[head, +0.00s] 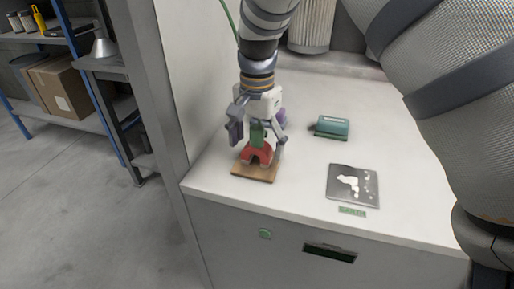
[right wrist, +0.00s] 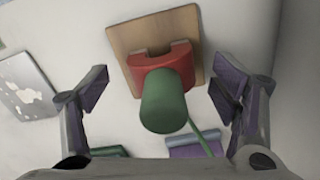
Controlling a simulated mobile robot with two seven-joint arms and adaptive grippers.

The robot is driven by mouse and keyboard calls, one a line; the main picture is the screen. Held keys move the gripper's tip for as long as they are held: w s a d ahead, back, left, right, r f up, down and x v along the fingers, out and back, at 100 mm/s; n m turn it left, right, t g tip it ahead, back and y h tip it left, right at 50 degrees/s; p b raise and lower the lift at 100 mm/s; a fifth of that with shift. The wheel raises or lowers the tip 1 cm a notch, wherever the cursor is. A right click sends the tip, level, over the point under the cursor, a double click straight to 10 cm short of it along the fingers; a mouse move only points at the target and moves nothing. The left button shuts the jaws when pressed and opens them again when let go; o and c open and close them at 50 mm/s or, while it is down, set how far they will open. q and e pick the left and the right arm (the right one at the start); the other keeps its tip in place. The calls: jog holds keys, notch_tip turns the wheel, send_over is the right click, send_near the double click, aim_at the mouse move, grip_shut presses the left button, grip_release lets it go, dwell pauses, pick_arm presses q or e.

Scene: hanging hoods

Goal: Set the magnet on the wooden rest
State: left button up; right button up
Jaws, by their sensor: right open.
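The magnet (head: 257,154) is a red horseshoe shape with a green cylindrical handle (head: 257,132). It stands on the wooden rest (head: 253,173), a flat square board near the front left of the white worktop. In the right wrist view the red magnet (right wrist: 160,70) sits over the wooden rest (right wrist: 128,38), with the green handle (right wrist: 165,100) pointing towards the camera. My right gripper (head: 259,137) is open, with its fingers on either side of the handle. In the right wrist view both fingers are clear of the handle. My left gripper is not in view.
A green device (head: 332,127) and a dark plate with white patches (head: 352,184) lie to the right on the worktop (head: 300,185). A purple object (right wrist: 194,147) shows near the gripper. A wall panel (head: 175,70) borders the worktop's left side.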

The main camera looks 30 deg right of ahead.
notch_tip(320, 180, up, 10)
jog(key=shift+r, duration=0.25)
jog(key=shift+f, duration=0.1)
